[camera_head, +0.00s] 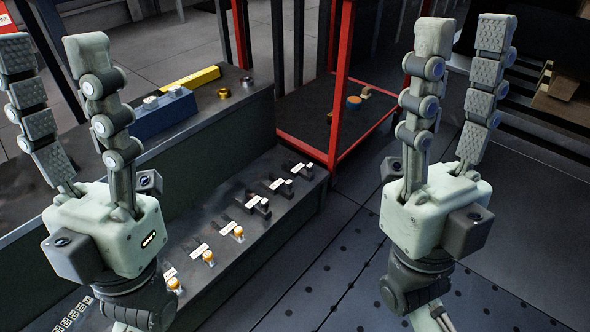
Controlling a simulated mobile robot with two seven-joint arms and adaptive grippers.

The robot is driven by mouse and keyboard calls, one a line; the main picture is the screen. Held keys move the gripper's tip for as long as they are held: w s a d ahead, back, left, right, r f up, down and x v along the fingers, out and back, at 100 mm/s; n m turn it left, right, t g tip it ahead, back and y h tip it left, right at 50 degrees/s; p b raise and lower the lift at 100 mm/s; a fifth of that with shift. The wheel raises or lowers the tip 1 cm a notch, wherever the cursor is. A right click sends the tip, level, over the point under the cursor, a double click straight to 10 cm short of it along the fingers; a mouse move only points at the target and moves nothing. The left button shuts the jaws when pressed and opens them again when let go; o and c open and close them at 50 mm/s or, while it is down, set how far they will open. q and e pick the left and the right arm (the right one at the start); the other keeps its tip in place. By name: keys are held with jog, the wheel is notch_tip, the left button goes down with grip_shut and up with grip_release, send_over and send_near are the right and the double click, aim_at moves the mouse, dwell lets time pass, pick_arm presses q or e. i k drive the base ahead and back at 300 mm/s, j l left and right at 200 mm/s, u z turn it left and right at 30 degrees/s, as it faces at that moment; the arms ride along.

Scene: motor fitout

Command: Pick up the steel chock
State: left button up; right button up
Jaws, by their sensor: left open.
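I cannot surely tell which piece is the steel chock. A small grey metal piece (247,82) lies on the dark bench top, right of a brass-coloured ring (224,93). A small tan piece (365,91) sits on the red-framed shelf beside an orange and blue round piece (354,102). My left gripper (48,42) is raised at the left, fingers up and apart, with nothing between them. My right gripper (464,38) is raised at the right, fingers also spread and empty. Both are apart from all these pieces.
A blue block (165,118) with small pale pieces on top and a yellow bar (192,78) lie on the bench (205,112). A lower panel (265,240) carries several labelled switches. Red posts (342,75) frame the shelf (318,112). Dotted floor (345,260) is clear.

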aim_at(304, 171)
jog(key=l+u, duration=0.15)
jog(key=u, duration=0.25)
jog(key=i+l+u, duration=0.1)
jog(key=u, duration=0.35)
jog(key=l+u, duration=0.25)
jog(key=l, duration=0.3)
jog(key=l+u, duration=0.25)
jog(key=l, duration=0.35)
jog(key=l+u, duration=0.1)
jog(key=l, duration=0.95)
jog(key=i+l, duration=0.1)
jog(key=i, duration=0.3)
